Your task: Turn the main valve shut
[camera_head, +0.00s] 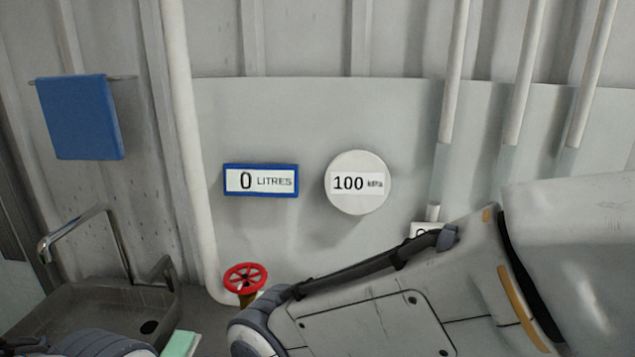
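A red round handwheel valve (245,278) with spokes sits low on a short brass-coloured stem, beside the foot of the white vertical pipe (190,160). Its stem is partly hidden at the bottom. A large white and grey arm link of mine covers the lower right and reaches close to the valve's right side in the picture; I cannot tell whether it touches. A grey rounded part shows at the bottom left edge. Neither gripper's fingers show in this view.
A blue-framed display (261,180) reads 0 LITRES; a round gauge (358,182) reads 100 kPa. A sink (90,312) with a tap (75,228) stands at lower left, below a blue towel (80,117). A pale green block (181,343) lies near it. Several pipes (520,80) run down at right.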

